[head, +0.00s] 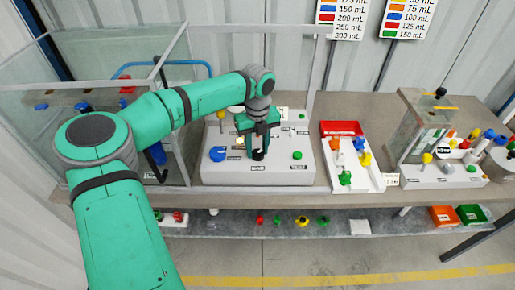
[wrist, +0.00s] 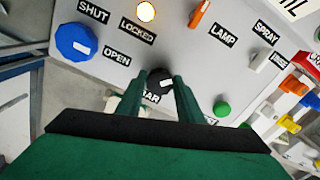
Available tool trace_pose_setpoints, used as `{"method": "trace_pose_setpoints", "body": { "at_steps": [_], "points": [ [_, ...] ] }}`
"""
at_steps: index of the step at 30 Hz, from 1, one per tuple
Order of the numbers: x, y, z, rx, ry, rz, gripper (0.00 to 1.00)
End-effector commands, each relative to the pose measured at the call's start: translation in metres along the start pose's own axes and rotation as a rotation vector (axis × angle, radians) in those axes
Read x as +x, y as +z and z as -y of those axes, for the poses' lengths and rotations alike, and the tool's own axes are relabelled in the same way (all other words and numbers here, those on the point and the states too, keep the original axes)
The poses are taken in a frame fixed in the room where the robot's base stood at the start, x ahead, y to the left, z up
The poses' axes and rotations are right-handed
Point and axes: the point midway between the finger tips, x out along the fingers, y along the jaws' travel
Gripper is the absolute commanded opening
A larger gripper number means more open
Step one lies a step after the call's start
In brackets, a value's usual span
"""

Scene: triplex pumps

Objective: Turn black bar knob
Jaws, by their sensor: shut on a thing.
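The black bar knob (wrist: 158,82) sits on the light grey control panel (wrist: 110,70), with a pale bar on its face. In the wrist view my gripper (wrist: 165,80) has one finger on each side of the knob, shut on it. In the head view the knob (head: 258,155) shows small and dark below my gripper (head: 258,148), which points down at the panel from above. A label below the knob is partly hidden by the fingers.
On the panel are a large blue knob (wrist: 78,42), a lit lamp (wrist: 146,11), an orange switch (wrist: 200,13) and a green button (wrist: 221,108). A white tray (head: 375,183) with coloured parts stands right of the panel. A glass enclosure is at the left.

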Motion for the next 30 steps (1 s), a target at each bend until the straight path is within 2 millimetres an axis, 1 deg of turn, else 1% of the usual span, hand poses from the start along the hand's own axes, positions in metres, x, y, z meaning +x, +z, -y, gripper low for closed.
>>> {"method": "trace_pose_setpoints", "body": {
  "at_steps": [9,18,24,30],
  "points": [
    [-0.0006,-0.0011,-0.0024,-0.299,0.0,-0.003,0.11],
    [-0.0004,-0.002,-0.0027,-0.551,0.001,-0.004,0.11],
    [-0.0004,-0.0026,-0.0029,-0.67,0.002,-0.004,0.11],
    [-0.0004,-0.0026,-0.0027,-0.742,0.001,-0.003,0.11]
  ]
}}
